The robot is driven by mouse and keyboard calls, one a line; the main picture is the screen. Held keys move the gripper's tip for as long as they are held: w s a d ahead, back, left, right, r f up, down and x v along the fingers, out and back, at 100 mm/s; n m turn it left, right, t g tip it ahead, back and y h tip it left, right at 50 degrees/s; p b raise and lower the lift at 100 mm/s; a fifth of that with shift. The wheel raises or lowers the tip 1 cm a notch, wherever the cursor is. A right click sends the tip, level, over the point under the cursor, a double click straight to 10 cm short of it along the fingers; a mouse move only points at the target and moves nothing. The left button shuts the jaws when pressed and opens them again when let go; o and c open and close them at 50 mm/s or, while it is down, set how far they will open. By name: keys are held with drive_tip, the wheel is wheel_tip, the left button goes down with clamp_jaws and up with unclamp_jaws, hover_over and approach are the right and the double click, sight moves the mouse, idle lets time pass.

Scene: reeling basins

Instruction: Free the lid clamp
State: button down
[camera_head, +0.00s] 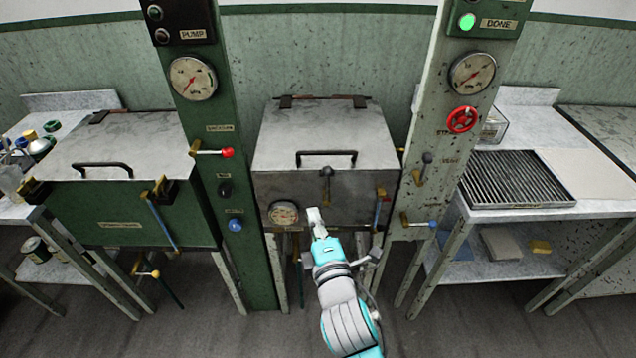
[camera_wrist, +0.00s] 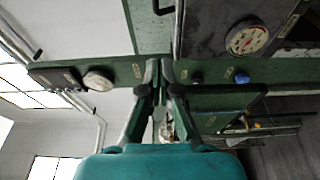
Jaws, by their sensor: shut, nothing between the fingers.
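The middle basin (camera_head: 290,195) has a flat grey lid (camera_head: 325,135), lying shut, with a black bar handle (camera_head: 326,153). A dark knobbed clamp-like fitting (camera_head: 326,182) sits at the middle of the lid's front edge, its stem pointing down. A brass bracket with a blue lever (camera_head: 381,205) is at the basin's right front. I cannot tell for sure which is the lid clamp. My gripper (camera_head: 315,218) is shut and empty, in front of the basin and below the dark fitting in the picture. In the wrist view, my gripper (camera_wrist: 165,65) shows closed fingertips with nothing between them.
A round gauge (camera_head: 284,214) is on the basin front, left of my gripper. Green (camera_head: 240,200) and pale (camera_head: 440,150) columns flank the basin. The pale column carries a red wheel (camera_head: 462,119) and levers. A green-fronted basin (camera_head: 125,210) stands left, a table with grate (camera_head: 515,180) right.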

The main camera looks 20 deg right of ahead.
sight(327, 183)
drive_tip(key=w+d, duration=0.4)
drive_tip(key=w, duration=0.6)
drive_tip(key=shift+w+d, duration=0.35)
drive_tip(key=shift+d, duration=0.05)
drive_tip(key=shift+d, duration=0.1)
